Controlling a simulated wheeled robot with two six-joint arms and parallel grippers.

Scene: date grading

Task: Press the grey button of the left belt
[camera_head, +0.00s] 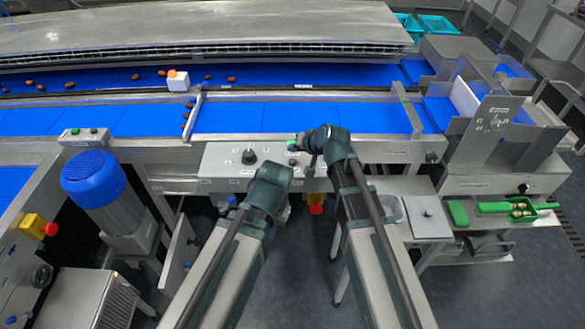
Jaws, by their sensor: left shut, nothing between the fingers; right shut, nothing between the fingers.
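A small control box (84,136) with a green and dark buttons sits at the left, by the left blue belt (12,183). A wider grey control panel (222,157) in the middle carries a black knob (249,156) and a green button (292,146). I cannot tell a grey button apart on either at this size. My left gripper (274,172) is shut and empty at the panel's front edge, well right of the small box. My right gripper (308,142) is shut and empty, pointing left close beside the green button; I cannot tell if it touches.
Long blue belts (290,118) run behind the panel, with several dates and a white block (177,81) on the far one. A blue-capped motor (92,178) stands below the small box. A green tray (510,209) lies at the right. Grey floor is open in front.

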